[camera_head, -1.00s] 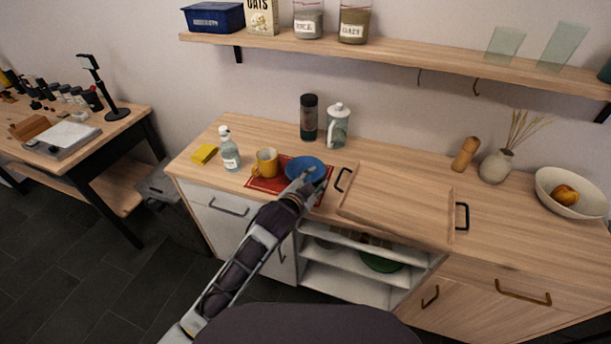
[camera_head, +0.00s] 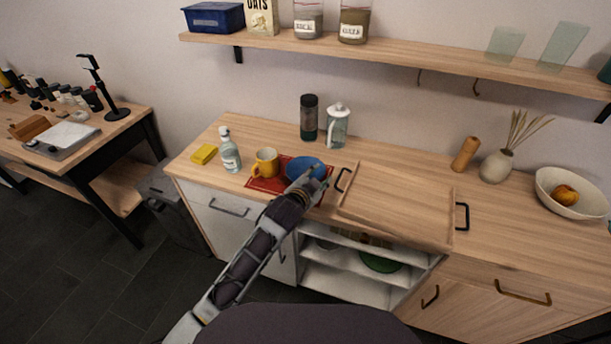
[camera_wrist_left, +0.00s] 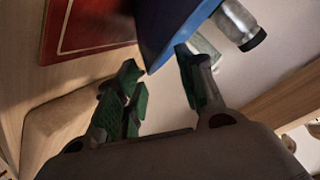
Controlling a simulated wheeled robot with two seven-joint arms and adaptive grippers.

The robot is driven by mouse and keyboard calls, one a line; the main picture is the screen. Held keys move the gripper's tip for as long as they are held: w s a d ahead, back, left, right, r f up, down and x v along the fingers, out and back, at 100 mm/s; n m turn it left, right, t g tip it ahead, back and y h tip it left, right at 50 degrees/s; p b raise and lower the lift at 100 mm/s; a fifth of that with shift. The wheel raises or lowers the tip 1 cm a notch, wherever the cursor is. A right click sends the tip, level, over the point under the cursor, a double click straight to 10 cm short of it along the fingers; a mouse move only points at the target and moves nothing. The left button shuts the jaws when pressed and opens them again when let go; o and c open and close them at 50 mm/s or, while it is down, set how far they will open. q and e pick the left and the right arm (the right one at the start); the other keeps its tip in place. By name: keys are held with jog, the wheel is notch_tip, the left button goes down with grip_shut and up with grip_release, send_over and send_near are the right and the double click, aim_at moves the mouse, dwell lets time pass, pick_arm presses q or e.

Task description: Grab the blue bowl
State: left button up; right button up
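The blue bowl (camera_head: 300,164) is at the red mat (camera_head: 262,184) on the wooden counter, right of a yellow mug (camera_head: 265,162). My left gripper (camera_head: 308,179) is at the bowl's near right side and hides part of it. In the left wrist view, its green-padded fingers (camera_wrist_left: 158,62) are spread apart. The blue bowl (camera_wrist_left: 165,25) fills the top middle there, and its lower edge reaches down between the fingertips. The right finger overlaps the bowl's edge; I cannot tell whether they touch. My right gripper is not in view.
A wooden tray (camera_head: 395,203) with black handles lies right of the bowl. A clear bottle (camera_head: 229,150), yellow sponge (camera_head: 204,154), dark grinder (camera_head: 309,117) and glass jug (camera_head: 338,126) stand nearby. An open cabinet shelf (camera_head: 350,277) is below.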

aim_at(323, 172)
pick_arm(q)
jog(key=shift+x, duration=1.8)
jog(key=shift+d, duration=0.1)
grip_shut()
